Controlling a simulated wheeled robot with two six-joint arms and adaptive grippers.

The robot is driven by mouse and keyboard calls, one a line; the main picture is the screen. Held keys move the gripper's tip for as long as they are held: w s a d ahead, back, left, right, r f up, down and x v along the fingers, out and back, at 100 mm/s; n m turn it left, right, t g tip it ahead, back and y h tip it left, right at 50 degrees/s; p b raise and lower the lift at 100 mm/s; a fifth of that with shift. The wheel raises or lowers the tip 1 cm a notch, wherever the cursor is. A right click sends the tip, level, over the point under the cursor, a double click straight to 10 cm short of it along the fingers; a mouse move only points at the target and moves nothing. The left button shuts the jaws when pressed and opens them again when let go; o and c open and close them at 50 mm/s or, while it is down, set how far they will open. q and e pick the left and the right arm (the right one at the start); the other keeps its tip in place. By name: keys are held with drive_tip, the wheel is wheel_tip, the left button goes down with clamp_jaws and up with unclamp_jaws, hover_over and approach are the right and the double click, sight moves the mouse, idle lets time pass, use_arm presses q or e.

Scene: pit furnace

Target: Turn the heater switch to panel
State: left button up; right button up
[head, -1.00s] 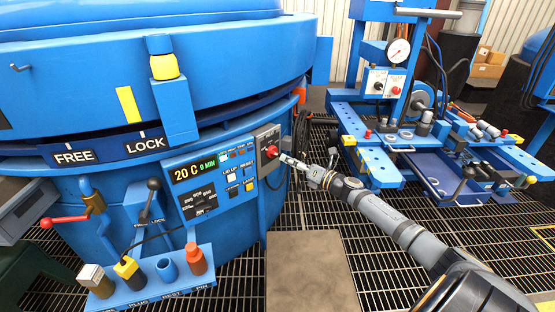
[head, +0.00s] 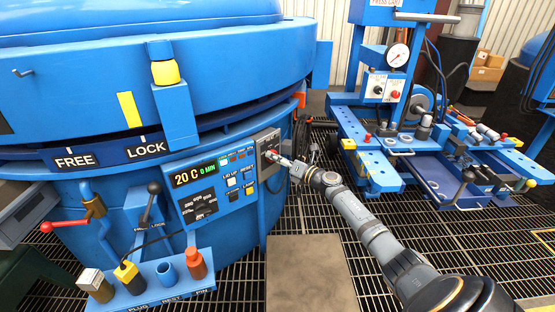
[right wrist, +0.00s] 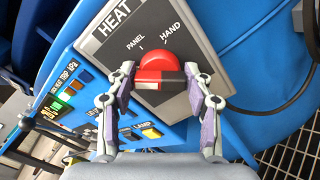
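The heater switch (right wrist: 158,70) is a red knob with a black and pale bar across its lower side. It sits on a grey plate (right wrist: 118,50) lettered HEAT, with PANEL on the left and HAND on the right. In the head view the grey plate (head: 265,141) is at the right end of the furnace's control panel, and the knob is mostly covered. My right gripper (right wrist: 160,76) has a finger on each side of the knob, spread about its width. Firm contact is not clear. It also shows in the head view (head: 277,158). My left gripper is out of view.
The blue control panel (head: 213,197) with display and buttons adjoins the grey plate. A dark cable (right wrist: 282,96) runs right of it. A bracket with plugs (head: 150,292) stands lower left. A blue workbench (head: 371,166) stands right, with grating floor between.

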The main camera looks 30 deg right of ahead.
drive_tip(key=c, duration=0.6)
drive_tip(key=shift+m+p, duration=0.3)
drive_tip(key=shift+r, duration=0.1)
use_arm(q)
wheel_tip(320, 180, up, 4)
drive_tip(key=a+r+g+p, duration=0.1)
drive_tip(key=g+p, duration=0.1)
drive_tip(key=p, duration=0.1)
use_arm(e)
drive_tip(key=m, duration=0.3)
drive_tip(key=m+p, duration=0.3)
drive_tip(key=m, duration=0.2)
drive_tip(key=shift+m+p, duration=0.3)
drive_tip(key=shift+m, duration=0.1)
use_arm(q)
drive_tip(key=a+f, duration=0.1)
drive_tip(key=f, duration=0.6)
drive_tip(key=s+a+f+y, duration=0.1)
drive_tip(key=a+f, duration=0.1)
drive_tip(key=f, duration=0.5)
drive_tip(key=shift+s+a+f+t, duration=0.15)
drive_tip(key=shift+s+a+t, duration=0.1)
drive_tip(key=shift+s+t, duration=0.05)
use_arm(e)
drive_tip(key=shift+f+m, duration=0.2)
drive_tip(key=shift+m, duration=0.2)
drive_tip(key=o, duration=1.2)
drive_tip(key=shift+c, duration=0.2)
